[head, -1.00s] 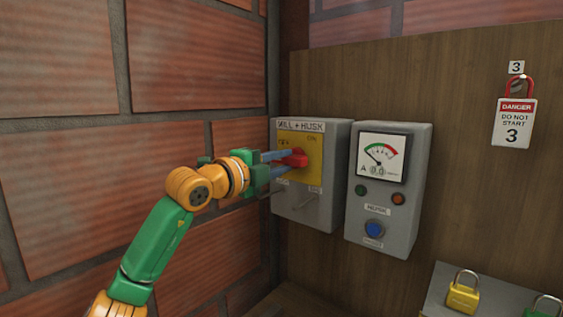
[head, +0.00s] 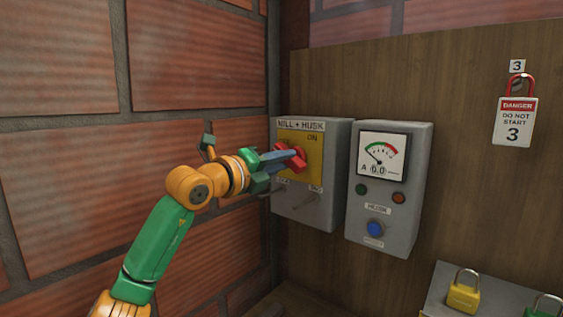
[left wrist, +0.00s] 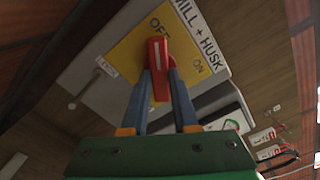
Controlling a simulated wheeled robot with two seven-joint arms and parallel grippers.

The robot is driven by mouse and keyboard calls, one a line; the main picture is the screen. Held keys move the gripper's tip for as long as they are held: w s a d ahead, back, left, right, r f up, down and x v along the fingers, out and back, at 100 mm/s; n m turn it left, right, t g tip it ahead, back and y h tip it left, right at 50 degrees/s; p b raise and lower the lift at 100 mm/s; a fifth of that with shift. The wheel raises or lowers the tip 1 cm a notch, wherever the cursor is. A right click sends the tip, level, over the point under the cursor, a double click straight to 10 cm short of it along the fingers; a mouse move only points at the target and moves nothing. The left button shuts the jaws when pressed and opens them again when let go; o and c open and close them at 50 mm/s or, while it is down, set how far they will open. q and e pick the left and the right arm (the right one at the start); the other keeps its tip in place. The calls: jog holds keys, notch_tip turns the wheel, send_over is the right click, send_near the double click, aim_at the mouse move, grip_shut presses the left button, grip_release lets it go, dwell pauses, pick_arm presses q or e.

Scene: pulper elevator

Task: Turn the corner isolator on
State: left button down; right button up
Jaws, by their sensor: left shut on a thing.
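The corner isolator is a grey box (head: 337,175) labelled MILL + HUSK, with a yellow plate (head: 315,170) and a red rotary handle (head: 299,153). My left gripper (head: 292,160) is shut on the red handle, coming in from the left. In the left wrist view the two blue fingers (left wrist: 158,90) stand on either side of the red handle (left wrist: 157,55). The yellow plate there (left wrist: 128,50) shows OFF beside the handle's upper end and ON to its right. The fingers hide part of the handle and plate in the head view. My right gripper is not in view.
A grey meter box (head: 388,215) with a gauge, lamps and a blue button stands close right of the isolator. A red DANGER lockout tag (head: 515,120) hangs at upper right. A yellow padlock (head: 463,296) sits at lower right. A brick wall (head: 200,60) borders the left.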

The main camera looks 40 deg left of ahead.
pick_arm(q)
jog(key=m+p, duration=0.1)
jog(key=m, duration=1)
jog(key=shift+m, duration=0.4)
dwell(0.3)
jog(key=c, duration=0.7)
grip_release()
